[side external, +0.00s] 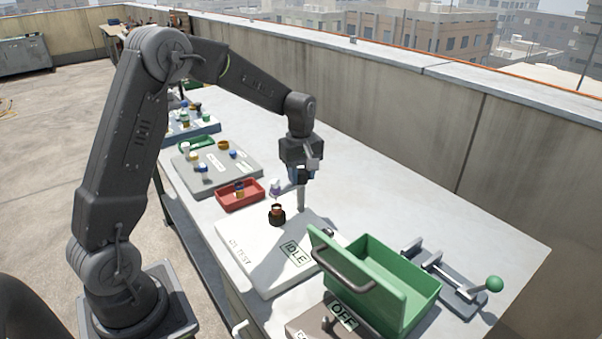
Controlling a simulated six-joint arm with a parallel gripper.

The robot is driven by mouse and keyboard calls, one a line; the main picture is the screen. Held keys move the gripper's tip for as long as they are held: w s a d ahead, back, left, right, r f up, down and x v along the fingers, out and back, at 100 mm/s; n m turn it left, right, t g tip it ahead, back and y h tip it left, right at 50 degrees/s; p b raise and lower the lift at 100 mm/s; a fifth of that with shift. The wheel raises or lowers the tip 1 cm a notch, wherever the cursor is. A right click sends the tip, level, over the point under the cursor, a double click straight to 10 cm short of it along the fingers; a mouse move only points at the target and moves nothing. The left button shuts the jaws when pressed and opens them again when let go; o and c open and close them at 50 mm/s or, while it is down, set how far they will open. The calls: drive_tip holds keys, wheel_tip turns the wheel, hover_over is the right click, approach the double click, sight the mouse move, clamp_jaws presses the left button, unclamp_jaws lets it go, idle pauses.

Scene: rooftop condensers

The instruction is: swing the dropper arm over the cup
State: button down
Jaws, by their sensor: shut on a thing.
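My gripper (301,172) points down and is shut on part of the dropper arm (288,188), near the top of its grey post (301,200). The fingers partly hide the place of contact. The dropper arm reaches left from the post and bears a pale purple-and-white dropper (275,187) at its end. A small dark cup (277,218) with an orange-brown inside stands on the white test plate (240,245), left of the post. The dropper appears above the cup in this view; I cannot tell whether it is exactly over it.
An "IDLE" sign (295,253) lies at the plate's front. A green box (390,285) with a raised lid and a green-knobbed lever (494,284) stand at the right. A red tray (240,194) and a grey board (216,167) with small bottles lie behind left.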

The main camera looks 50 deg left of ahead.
idle(0.3)
drive_tip(key=c, duration=0.7)
unclamp_jaws()
drive_tip(key=shift+c, duration=0.2)
drive_tip(key=shift+r, duration=0.1)
wheel_tip(320, 180, up, 14)
drive_tip(key=s+d+r+m+t, duration=0.35)
drive_tip(key=s+d+m, duration=0.35)
drive_tip(key=s+d, duration=0.3)
drive_tip(key=s+d+f+m+t, duration=0.1)
drive_tip(key=s+d+f+m, duration=0.1)
drive_tip(key=s+m, duration=0.2)
drive_tip(key=s+d+f+m+t, duration=0.1)
drive_tip(key=s+m, duration=0.3)
drive_tip(key=s, duration=0.6)
drive_tip(key=shift+d+f+m, duration=0.4)
drive_tip(key=shift+d+f, duration=0.25)
drive_tip(key=shift+f, duration=0.1)
